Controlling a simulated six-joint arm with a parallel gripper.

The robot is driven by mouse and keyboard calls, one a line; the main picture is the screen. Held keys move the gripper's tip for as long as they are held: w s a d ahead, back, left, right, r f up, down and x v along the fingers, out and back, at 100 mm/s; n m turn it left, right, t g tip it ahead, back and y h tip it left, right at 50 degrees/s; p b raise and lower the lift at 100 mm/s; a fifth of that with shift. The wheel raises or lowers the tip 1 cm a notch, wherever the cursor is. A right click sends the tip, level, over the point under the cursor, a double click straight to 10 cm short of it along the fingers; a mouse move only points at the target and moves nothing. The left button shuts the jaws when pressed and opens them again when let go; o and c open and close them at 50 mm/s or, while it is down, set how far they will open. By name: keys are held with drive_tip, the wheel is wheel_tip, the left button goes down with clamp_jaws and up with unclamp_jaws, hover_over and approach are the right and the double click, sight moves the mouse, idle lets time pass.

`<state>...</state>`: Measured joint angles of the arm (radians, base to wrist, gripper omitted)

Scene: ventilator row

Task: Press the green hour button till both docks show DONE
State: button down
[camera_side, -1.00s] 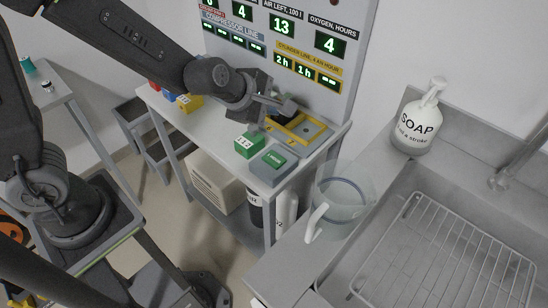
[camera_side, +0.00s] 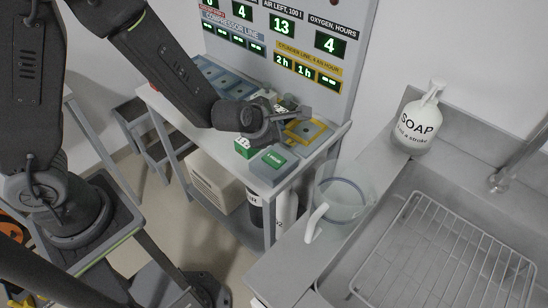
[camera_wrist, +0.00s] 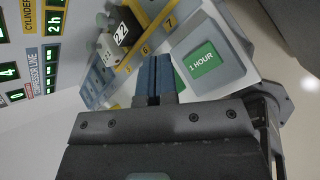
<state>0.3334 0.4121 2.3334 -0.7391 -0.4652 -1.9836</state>
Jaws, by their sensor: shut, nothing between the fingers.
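The green hour button (camera_side: 275,159), on a grey box at the bench's front right corner, reads "1 HOUR" in the wrist view (camera_wrist: 201,60). My gripper (camera_side: 306,112) is shut and empty, above the bench near the yellow-framed docks (camera_side: 303,131). In the wrist view its fingertips (camera_wrist: 154,62) appear left of the button, apart from it. The cylinder line display (camera_side: 305,71) reads 2h, 1h and dashes.
A green block (camera_side: 244,147) stands left of the button box. Blue-grey docks (camera_side: 226,82) line the back of the bench below the wall panel. A clear jug (camera_side: 343,197), a soap bottle (camera_side: 418,130) and a sink rack (camera_side: 445,255) are at the right.

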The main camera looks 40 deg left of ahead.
sight(275, 160)
drive_tip(key=shift+f, duration=3.75)
drive_tip(key=shift+f, duration=0.4)
drive_tip(key=shift+f, duration=0.4)
drive_tip(key=shift+r, duration=0.8)
drive_tip(key=shift+r, duration=2.55)
